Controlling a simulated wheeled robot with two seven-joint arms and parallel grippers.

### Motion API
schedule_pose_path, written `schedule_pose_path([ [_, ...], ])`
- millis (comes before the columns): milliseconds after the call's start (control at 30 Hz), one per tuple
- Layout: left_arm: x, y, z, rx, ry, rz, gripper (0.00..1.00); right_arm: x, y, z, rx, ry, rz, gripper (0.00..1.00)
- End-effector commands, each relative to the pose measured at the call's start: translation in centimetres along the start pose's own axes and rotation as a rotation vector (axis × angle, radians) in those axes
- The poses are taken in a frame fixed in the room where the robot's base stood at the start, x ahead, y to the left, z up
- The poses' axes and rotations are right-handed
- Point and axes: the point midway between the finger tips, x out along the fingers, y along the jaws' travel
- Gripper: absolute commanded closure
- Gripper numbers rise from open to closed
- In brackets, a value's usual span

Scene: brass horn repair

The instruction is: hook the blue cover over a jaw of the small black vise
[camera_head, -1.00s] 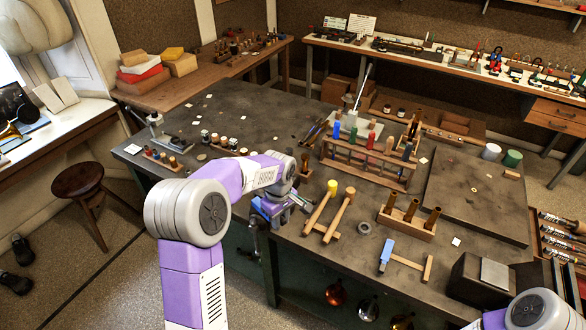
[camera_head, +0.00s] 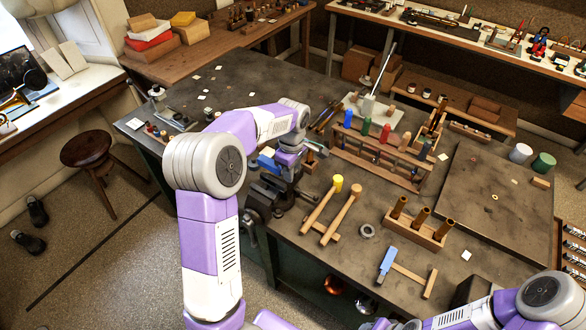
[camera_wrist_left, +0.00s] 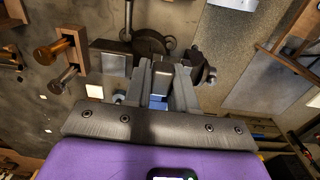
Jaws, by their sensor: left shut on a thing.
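My left gripper (camera_head: 279,168) is above and beside the small black vise (camera_head: 264,198), at the near left edge of the workbench. In the left wrist view the left gripper (camera_wrist_left: 162,88) is shut, with a bit of the blue cover (camera_wrist_left: 157,101) showing between its fingers. Most of the cover is hidden by the fingers and a grey block. The dark vise (camera_wrist_left: 150,42) shows just beyond the fingertips. The cover appears apart from the jaws, but contact cannot be told for sure. My right gripper is out of view; only its arm shows at the lower right.
Two mallets (camera_head: 338,208) lie on a wooden rest right of the vise. A wooden tool rack (camera_head: 378,160) stands behind them. A block with brass tubes (camera_head: 417,231) and a blue-headed hammer (camera_head: 386,264) are farther right.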

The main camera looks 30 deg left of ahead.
Motion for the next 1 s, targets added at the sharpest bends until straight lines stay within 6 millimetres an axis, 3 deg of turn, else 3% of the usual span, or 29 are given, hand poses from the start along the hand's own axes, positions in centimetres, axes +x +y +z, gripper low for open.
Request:
schedule_pose_path([
  [267,0.8,0.0,0.1,0.000,0.001,-0.001,1.00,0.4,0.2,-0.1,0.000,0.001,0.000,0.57],
  [700,4.4,0.0,0.1,0.000,0.001,0.000,1.00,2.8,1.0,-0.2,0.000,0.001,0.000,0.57],
  [1000,4.8,0.0,0.1,0.000,0.001,0.000,1.00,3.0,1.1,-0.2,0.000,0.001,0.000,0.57],
])
